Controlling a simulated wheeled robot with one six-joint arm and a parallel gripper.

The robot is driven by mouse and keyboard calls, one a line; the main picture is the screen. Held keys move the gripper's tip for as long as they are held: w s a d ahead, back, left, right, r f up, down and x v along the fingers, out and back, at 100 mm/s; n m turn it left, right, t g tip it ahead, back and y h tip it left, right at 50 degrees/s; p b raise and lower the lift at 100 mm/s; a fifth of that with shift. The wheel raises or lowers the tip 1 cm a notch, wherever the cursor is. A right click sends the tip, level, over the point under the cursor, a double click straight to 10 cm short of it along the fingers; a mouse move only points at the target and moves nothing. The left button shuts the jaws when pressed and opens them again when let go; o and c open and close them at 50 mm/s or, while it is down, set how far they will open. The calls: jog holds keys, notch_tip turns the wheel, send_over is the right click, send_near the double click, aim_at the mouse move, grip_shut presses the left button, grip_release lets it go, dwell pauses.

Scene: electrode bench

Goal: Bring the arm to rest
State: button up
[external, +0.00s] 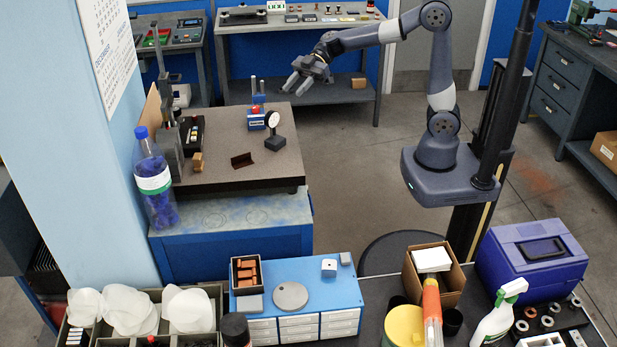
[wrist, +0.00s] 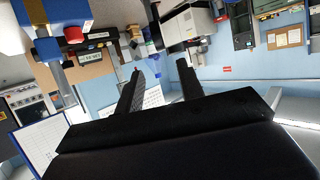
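My gripper (external: 294,88) is at the end of my raised arm, left of my base column in the external view. It hangs in the air beyond the right part of the grey surface plate (external: 225,190). Its two dark fingers are apart with nothing between them. In the wrist view the open fingers (wrist: 160,72) stand apart over a tilted, almost upside-down view of the room. My arm bends at a high elbow and reaches left.
A dial gauge on a stand (external: 273,130) and a small blue fixture (external: 257,115) stand on the plate below my gripper. A blue drawer unit (external: 300,300), a cardboard box (external: 440,275) and a blue case (external: 535,260) are in front. Floor shows between the benches.

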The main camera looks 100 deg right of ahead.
aim_at(272, 125)
jog(key=x, duration=1.2)
jog(key=shift+a+f+p, duration=0.15)
jog(key=shift+f+p, duration=0.15)
jog(key=shift+f, duration=0.05)
notch_tip(272, 125, up, 11)
jog(key=shift+f+p, duration=0.1)
jog(key=shift+p, duration=0.7)
jog(key=s+a+f+n+g+y, duration=0.1)
jog(key=a+f, duration=0.3)
jog(key=a, duration=0.7)
jog(key=a+f+n+g, duration=0.1)
jog(key=a+f, duration=0.2)
jog(key=a, duration=0.8)
jog(key=s+a+f+n+y, duration=0.1)
jog(key=a+f, duration=0.3)
jog(key=a, duration=0.7)
jog(key=s+a+f+g+b, duration=0.1)
jog(key=s+a+f, duration=0.6)
jog(key=a+f, duration=0.3)
jog(key=shift+a+b, duration=0.35)
jog(key=shift+a, duration=0.05)
jog(key=shift+s, duration=0.1)
